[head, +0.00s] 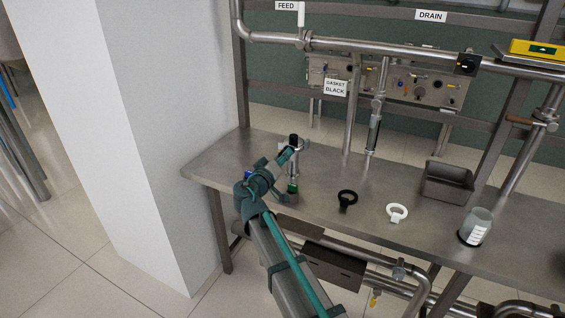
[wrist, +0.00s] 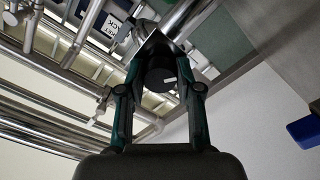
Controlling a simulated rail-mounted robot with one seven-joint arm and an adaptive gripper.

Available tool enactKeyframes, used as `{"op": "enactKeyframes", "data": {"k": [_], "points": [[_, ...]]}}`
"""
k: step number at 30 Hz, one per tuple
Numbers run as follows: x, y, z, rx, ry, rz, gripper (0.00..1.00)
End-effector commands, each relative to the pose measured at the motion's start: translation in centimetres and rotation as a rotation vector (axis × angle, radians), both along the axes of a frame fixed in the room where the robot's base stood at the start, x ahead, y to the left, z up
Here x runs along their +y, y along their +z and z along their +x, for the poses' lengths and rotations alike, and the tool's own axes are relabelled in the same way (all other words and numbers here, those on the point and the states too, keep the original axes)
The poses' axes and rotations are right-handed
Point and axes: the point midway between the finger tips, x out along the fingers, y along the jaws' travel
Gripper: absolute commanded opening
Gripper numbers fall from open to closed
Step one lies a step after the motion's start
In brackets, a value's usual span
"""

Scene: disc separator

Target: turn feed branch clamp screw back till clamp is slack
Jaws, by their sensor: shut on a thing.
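The feed branch clamp screw appears as a black round knob with a white mark (wrist: 160,74) in the wrist view. It sits between the two fingers of my gripper (wrist: 158,68), which is shut on it. In the head view the black knob (head: 293,140) tops a short metal branch (head: 294,166) at the left part of the bench, and my gripper (head: 287,153) reaches it from the lower left. The clamp itself is largely hidden behind the fingers, and I cannot tell how tight it is.
The steel bench (head: 325,178) carries a black ring clamp (head: 347,197), a white ring clamp (head: 396,212), a grey bin (head: 447,184) and a clear beaker (head: 475,227). A white wall column (head: 170,120) stands close on the left. Pipes run above the bench.

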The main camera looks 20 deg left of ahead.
Motion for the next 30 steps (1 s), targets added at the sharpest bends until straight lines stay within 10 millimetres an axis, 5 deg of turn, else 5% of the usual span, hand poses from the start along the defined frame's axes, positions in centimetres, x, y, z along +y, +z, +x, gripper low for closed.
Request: {"op": "enactKeyframes", "data": {"k": [30], "points": [[-0.04, 0.31, -0.02, 0.097, 0.0, -0.96, 0.0]]}}
